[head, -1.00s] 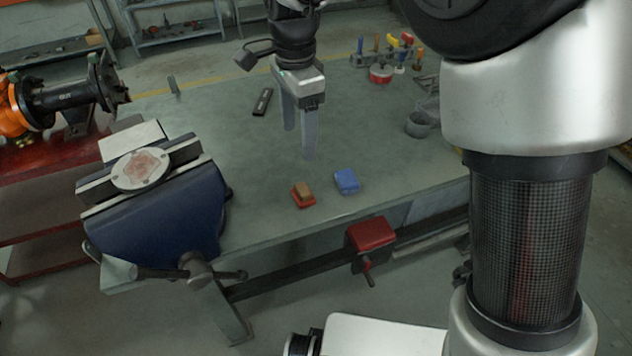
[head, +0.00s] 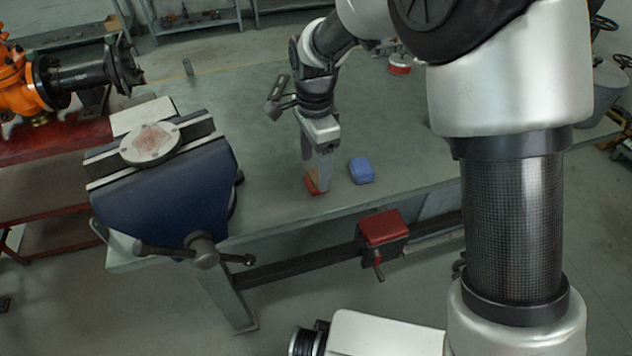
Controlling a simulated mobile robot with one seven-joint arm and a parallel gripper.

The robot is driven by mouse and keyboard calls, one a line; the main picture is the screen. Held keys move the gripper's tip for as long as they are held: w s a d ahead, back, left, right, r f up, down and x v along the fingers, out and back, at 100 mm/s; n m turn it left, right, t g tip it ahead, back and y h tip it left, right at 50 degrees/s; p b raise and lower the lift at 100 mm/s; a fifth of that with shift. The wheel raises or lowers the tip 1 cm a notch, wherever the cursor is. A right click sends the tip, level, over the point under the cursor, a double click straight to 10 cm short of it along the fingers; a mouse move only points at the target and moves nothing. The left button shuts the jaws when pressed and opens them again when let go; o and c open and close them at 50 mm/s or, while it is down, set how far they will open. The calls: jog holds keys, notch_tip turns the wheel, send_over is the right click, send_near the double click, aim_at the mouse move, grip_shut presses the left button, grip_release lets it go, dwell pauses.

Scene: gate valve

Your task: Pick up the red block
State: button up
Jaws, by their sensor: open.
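The red block (head: 313,188) lies on the green workbench near its front edge, in the head view. A tan piece sits on top of it, mostly hidden behind a finger. My gripper (head: 322,180) is open and lowered, pointing down at the block. Its fingers overlap the block in the picture and hide part of it. I cannot tell whether they touch it. A blue block (head: 361,170) lies just right of the red block, apart from it.
A blue vise (head: 170,195) with a round flange (head: 150,143) on top stands at the left of the workbench (head: 262,150). A red clamp-like part (head: 383,227) is below the front edge. A red round container (head: 399,65) is at the back. The bench middle is clear.

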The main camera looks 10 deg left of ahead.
aim_at(316, 175)
notch_tip(316, 175, down, 4)
jog(key=shift+d+b, duration=0.1)
jog(key=shift+b, duration=0.25)
jog(key=c, duration=1.2)
jog(key=shift+r+p, duration=1.1)
jog(key=shift+r, duration=4)
